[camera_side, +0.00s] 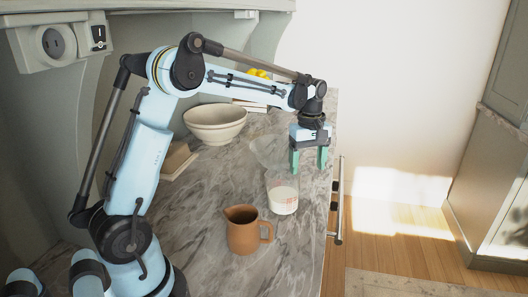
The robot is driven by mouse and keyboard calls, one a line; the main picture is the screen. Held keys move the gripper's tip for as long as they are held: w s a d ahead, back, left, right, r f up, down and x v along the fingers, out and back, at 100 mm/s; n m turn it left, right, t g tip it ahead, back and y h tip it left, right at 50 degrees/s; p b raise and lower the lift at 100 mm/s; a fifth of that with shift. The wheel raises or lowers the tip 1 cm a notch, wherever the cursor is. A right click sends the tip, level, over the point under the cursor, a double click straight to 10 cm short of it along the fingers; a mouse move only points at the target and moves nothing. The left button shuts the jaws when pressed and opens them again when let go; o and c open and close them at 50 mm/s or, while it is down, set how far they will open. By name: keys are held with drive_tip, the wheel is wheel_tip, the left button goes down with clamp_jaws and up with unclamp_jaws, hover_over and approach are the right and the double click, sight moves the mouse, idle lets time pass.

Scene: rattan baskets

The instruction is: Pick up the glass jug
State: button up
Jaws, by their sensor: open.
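A clear glass jug (283,196) with red markings and white contents stands upright on the marble counter, right of the middle in the side view. My gripper (308,167) has two green fingers pointing down. It is open, with nothing seen between the fingers. In the picture it is just above and to the right of the jug, apart from its body. The near finger is close to the jug's rim, but I cannot tell the exact gap or height. The jug's handle cannot be made out.
A brown pitcher (243,231) stands in front of the jug. A clear glass bowl (266,150) is behind it, and cream bowls (215,124) are farther back left. The marble counter (297,255) ends at the right, where a metal rail (340,205) runs along its front.

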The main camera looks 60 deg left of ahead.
sight(304, 192)
drive_tip(key=shift+a+f, duration=0.15)
drive_tip(key=shift+f, duration=1.75)
drive_tip(key=shift+a+f, duration=0.1)
drive_tip(key=shift+f, duration=1.8)
drive_tip(key=shift+c, duration=0.5)
drive_tip(key=c, duration=1.2)
drive_tip(key=shift+c, duration=0.2)
drive_tip(key=shift+r, duration=0.15)
